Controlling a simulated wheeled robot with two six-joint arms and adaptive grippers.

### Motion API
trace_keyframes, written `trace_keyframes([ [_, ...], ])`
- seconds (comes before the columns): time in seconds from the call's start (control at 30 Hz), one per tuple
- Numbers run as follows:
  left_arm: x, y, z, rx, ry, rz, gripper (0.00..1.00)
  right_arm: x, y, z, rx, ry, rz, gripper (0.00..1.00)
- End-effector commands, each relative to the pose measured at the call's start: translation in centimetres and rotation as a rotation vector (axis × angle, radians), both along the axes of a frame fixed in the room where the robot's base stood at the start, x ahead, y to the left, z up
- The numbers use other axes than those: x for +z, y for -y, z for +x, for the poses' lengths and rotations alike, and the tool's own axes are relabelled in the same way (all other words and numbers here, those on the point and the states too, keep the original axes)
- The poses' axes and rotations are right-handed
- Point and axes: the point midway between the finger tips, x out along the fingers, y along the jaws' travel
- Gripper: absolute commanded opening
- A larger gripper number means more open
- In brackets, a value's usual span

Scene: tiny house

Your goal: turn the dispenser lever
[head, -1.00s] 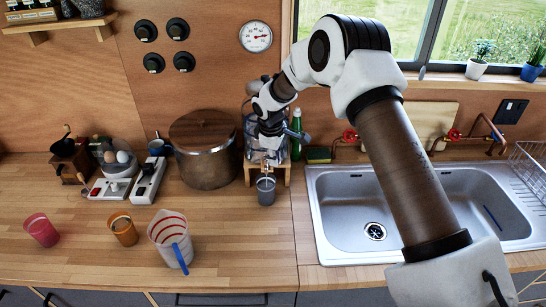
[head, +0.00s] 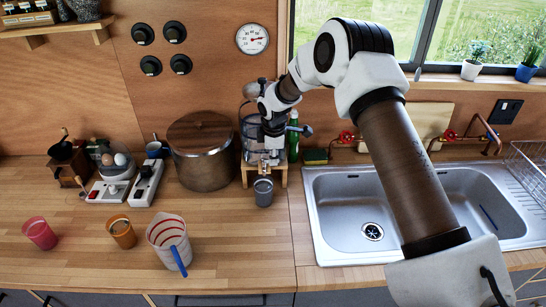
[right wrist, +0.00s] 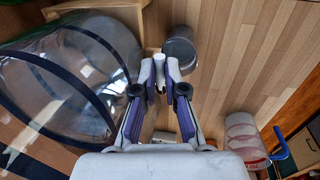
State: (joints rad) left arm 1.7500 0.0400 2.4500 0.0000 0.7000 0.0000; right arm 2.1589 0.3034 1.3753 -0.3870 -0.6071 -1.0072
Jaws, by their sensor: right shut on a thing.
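The dispenser is a clear jar with dark bands (right wrist: 62,75), and it stands on a wooden stand (head: 282,178) against the back wall. My right gripper (head: 268,160) is at the dispenser's front, low down. In the right wrist view the fingertips (right wrist: 160,74) are closed around a small white piece (right wrist: 159,62), which looks like the dispenser lever. A grey cup (head: 263,193) stands upright on the counter just in front of the stand, below the gripper and apart from it. My left gripper is out of view.
A large lidded pot (head: 203,165) stands close left of the dispenser. A measuring jug (head: 168,237), an orange cup (head: 122,233) and a pink cup (head: 40,233) are at the front left. The sink (head: 338,225) is on the right. The counter between jug and sink is clear.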

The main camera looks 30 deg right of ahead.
Motion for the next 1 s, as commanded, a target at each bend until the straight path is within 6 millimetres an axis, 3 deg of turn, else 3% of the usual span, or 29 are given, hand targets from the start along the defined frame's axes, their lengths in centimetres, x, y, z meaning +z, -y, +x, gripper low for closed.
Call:
trace_keyframes([
  [0.13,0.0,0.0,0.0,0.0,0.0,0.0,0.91,0.2,0.0,0.2,0.0,0.005,-0.001,0.0],
  [0.17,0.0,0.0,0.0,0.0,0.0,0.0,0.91,0.2,0.0,0.2,-0.001,0.005,-0.001,0.21],
  [0.2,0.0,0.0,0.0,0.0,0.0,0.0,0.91,0.2,0.0,0.1,-0.001,0.005,-0.001,0.35],
  [0.57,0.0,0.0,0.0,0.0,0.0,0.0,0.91,0.5,0.0,0.1,-0.001,0.005,0.0,0.36],
  [0.67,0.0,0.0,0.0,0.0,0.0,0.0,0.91,1.9,-0.1,-0.1,-0.001,0.006,0.0,0.36],
  [1.0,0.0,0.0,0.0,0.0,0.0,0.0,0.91,9.9,-0.9,-1.5,0.0,0.008,-0.001,0.36],
])
